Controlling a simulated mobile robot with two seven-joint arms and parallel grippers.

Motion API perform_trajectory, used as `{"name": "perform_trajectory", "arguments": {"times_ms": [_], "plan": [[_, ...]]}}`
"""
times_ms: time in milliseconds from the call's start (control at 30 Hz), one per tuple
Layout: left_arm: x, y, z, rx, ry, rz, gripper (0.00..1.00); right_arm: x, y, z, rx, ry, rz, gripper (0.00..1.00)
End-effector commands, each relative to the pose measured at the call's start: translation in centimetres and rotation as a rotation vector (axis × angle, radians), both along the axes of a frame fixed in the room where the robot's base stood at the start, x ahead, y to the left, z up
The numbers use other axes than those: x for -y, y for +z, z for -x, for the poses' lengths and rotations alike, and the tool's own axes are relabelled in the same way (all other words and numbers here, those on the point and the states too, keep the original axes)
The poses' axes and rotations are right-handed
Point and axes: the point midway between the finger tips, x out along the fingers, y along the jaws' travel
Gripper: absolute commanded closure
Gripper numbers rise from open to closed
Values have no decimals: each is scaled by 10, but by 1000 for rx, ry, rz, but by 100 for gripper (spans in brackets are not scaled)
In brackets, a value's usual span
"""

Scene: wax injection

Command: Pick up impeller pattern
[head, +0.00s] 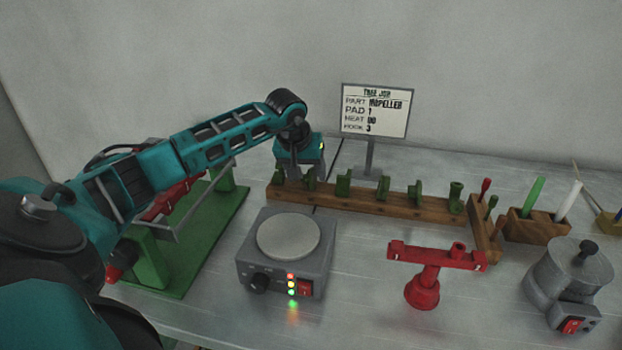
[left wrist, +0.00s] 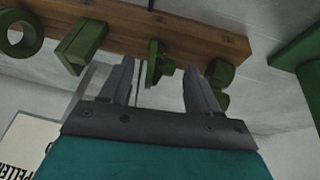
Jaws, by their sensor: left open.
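Several green patterns stand along a wooden rack (head: 365,201). My left gripper (head: 301,172) is at the rack's left end, with its jaws open. In the left wrist view a green pattern with a flat plate and a round stub (left wrist: 156,66) shows between the two fingers, apart from both as far as I can see. In the head view it is the second from the left (head: 311,181), partly hidden by the gripper. Its shape is too small to confirm as the impeller. Another green pattern (left wrist: 221,78) is close beside the right finger. My right gripper is not in view.
A sign (head: 374,110) reading "IMPELLER" stands behind the rack. A hot plate (head: 288,237) is in front, with a red stand (head: 427,272) to its right and a grey pot (head: 572,275) at far right. A green-based frame (head: 206,240) lies under my left arm.

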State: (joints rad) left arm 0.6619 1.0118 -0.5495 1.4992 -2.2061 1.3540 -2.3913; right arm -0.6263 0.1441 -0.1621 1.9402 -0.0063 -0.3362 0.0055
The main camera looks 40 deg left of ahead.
Motion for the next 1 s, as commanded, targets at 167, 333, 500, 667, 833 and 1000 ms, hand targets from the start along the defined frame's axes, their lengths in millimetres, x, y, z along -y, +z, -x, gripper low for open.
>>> {"name": "perform_trajectory", "arguments": {"times_ms": [167,333,500,667,833,1000], "plan": [[0,0,0,0,0,0,47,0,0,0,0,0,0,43],[0,0,0,0,1,0,63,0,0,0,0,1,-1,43],[0,0,0,0,1,0,79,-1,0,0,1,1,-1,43],[0,1,0,0,1,0,95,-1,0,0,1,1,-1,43],[0,1,0,1,1,1,97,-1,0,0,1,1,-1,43],[0,5,0,2,0,1,97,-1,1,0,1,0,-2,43]]}}
